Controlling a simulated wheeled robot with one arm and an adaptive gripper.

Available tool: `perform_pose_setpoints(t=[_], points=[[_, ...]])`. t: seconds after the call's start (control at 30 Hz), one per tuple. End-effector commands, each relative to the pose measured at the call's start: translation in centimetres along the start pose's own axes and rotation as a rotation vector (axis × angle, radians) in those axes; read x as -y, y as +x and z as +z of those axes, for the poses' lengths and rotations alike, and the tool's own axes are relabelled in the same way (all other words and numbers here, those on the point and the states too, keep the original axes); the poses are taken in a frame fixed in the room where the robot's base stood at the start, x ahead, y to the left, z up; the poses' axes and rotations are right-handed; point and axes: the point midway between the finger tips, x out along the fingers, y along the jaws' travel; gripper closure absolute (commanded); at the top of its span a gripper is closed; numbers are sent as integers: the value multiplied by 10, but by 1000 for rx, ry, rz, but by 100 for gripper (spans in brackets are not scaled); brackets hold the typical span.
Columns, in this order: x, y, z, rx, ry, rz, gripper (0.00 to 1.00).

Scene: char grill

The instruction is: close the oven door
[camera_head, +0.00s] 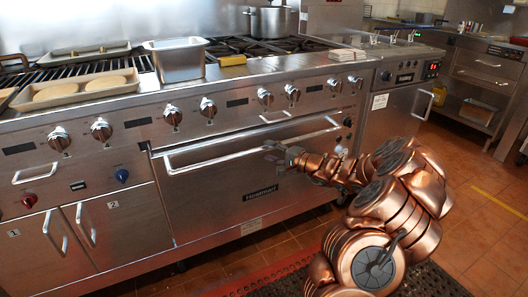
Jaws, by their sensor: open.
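The oven door (235,175) is a wide stainless steel panel with a dark label, in the middle of the range front. It looks upright or nearly so; I cannot tell whether a narrow gap is left at its top edge. Its long bar handle (215,155) runs across the upper part. My gripper (270,153) is open and empty, in front of the door's upper part, just below the handle in the picture. I cannot tell whether it touches the door. My copper arm comes in from the lower right and hides the door's right part.
Knobs and a small handle (275,116) line the panel above the door. A metal pan (180,60) and trays (75,92) stand on top. Cabinet doors (115,225) are at left, a fryer (405,90) at right. Tiled floor (475,225) is clear at right.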

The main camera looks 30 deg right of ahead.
Motion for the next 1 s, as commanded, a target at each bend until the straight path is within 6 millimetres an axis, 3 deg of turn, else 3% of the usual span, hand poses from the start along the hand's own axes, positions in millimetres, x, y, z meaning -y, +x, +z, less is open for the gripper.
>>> perform_pose_setpoints(t=[0.2, 0.6, 1.0], points=[[-1, 25, 1, 2, -1, 0, 52], [1, 32, 1, 2, 0, -1, 52], [1, 32, 1, 2, 0, -1, 93]])
